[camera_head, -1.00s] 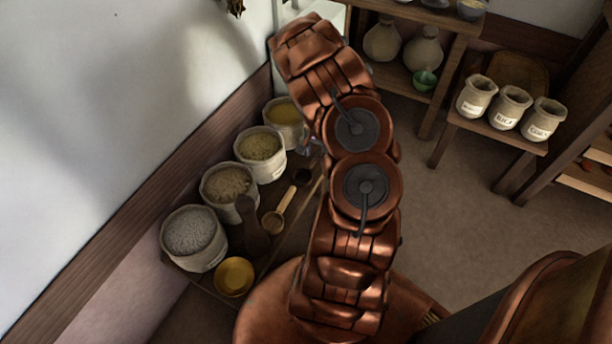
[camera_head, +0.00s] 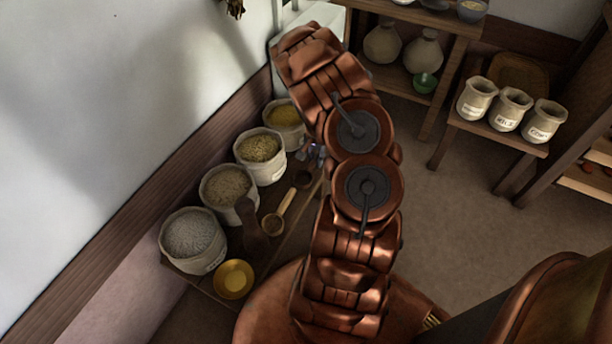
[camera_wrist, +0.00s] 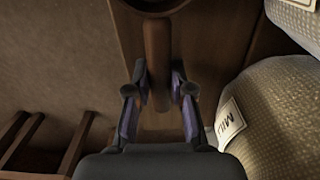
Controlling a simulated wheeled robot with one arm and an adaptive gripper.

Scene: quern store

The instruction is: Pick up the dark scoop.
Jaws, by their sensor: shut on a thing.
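The dark scoop (camera_wrist: 157,45) shows in the wrist view, with its brown handle running down between my fingers and its round bowl cut off by the top edge. My gripper (camera_wrist: 158,82) is shut on the handle, one finger on each side. My gripper (camera_head: 314,153) is mostly hidden there behind my arm. I cannot tell whether the scoop touches the bench.
Several sacks of grain, one a grey-filled sack (camera_head: 194,240), line the wall. A light wooden scoop (camera_head: 275,216), a dark paddle (camera_head: 250,217) and a yellow bowl (camera_head: 233,279) are close by on the bench. A stand with labelled jars (camera_head: 511,108) is at right. Floor between is clear.

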